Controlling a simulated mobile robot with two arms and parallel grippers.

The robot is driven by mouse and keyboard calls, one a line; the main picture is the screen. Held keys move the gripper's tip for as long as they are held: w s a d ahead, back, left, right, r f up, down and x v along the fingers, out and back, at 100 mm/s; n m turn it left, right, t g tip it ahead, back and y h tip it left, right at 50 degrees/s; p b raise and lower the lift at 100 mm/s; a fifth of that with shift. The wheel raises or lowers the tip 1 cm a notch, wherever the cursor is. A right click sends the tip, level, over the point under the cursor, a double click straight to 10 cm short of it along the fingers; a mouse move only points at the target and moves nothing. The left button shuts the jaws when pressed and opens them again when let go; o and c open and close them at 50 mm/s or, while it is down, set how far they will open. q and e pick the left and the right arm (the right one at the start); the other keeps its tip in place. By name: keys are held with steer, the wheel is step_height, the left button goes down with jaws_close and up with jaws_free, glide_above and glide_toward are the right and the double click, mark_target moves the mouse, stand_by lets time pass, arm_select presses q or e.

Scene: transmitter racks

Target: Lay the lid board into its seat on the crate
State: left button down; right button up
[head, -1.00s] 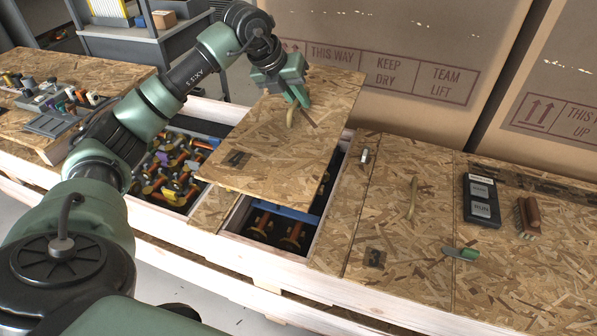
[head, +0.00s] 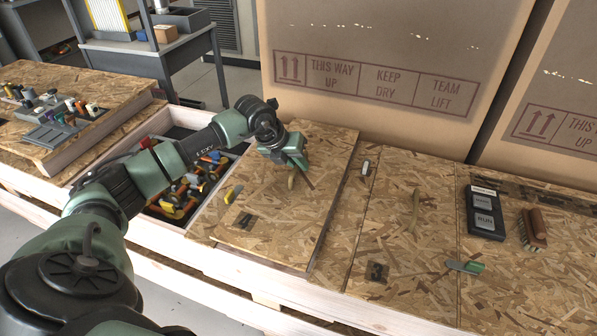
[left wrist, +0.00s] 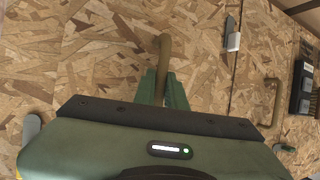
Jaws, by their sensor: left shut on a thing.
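The lid board (head: 290,222) is a flat wood-chip panel with a curved wooden handle (head: 292,181) and a dark printed mark near its front left corner. It lies over the crate (head: 262,292) opening and covers it. My left gripper (head: 297,163) is shut on the handle, above the board's far half. In the left wrist view the fingers (left wrist: 162,88) close around the handle (left wrist: 163,52). My right gripper is not in view.
An open compartment of coloured parts (head: 178,203) is left of the board. A yellow-handled tool (head: 232,194) lies close by the board's left edge. A small white-and-grey tool (head: 366,168) lies near its right edge. A fixed panel with a handle (head: 414,212) is further right. Cartons (head: 380,60) stand behind.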

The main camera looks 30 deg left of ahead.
mark_target(299, 173)
arm_select(q)
step_height(299, 173, down, 2)
steer(key=shift+w+f, duration=0.1)
steer(key=shift+f, duration=0.2)
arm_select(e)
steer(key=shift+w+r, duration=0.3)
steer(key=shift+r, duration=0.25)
arm_select(q)
steer(key=shift+f, duration=0.1)
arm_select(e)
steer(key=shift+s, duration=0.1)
arm_select(q)
steer(key=shift+f+b, duration=0.25)
steer(key=shift+b, duration=0.1)
steer(key=c, duration=1.5)
jaws_free()
steer(key=shift+f, duration=0.1)
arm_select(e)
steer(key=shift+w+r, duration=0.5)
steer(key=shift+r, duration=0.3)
